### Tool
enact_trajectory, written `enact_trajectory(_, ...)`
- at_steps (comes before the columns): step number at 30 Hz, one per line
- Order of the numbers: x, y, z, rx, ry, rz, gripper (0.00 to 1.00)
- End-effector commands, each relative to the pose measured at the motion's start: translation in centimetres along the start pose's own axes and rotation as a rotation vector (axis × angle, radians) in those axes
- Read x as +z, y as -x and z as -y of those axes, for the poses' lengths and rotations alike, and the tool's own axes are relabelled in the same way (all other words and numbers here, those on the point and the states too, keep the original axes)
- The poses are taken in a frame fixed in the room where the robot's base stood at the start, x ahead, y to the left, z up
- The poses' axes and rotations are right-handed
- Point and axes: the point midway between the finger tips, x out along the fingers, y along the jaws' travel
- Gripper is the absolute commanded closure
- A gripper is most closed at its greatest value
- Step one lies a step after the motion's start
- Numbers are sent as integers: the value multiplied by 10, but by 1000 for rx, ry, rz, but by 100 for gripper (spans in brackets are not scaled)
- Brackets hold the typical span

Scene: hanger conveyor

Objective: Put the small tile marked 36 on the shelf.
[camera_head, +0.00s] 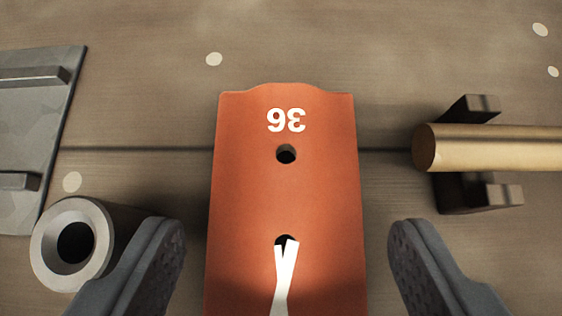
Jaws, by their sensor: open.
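The orange-red tile marked 36 (285,190) is at the centre of the view, with its number upside down to me. It has two dark holes, and a white strip comes out of the lower one. The tile's lower end runs out of the frame. My gripper (287,257) is open, with one dark finger to the left of the tile and one to the right. Both fingers are apart from the tile, with a gap on each side. I cannot identify the shelf in this view.
A grey hollow cylinder (95,235) stands close beside my left finger. A grey metal plate (30,125) with raised bars is at the left edge. A brass rod (490,147) rests in a dark bracket (478,193) at the right. The brown planked surface (390,60) is clear beyond the tile.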

Motion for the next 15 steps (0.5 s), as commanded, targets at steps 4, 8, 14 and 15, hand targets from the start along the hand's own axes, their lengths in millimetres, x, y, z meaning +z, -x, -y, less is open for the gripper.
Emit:
enact_trajectory(4, 2, -17, 0, 0, 0, 5, 36)
enact_trajectory(8, 2, -23, 0, 0, 0, 4, 36)
enact_trajectory(14, 2, -24, 0, 0, 0, 3, 36)
enact_trajectory(15, 2, -24, 0, 0, -1, 3, 42)
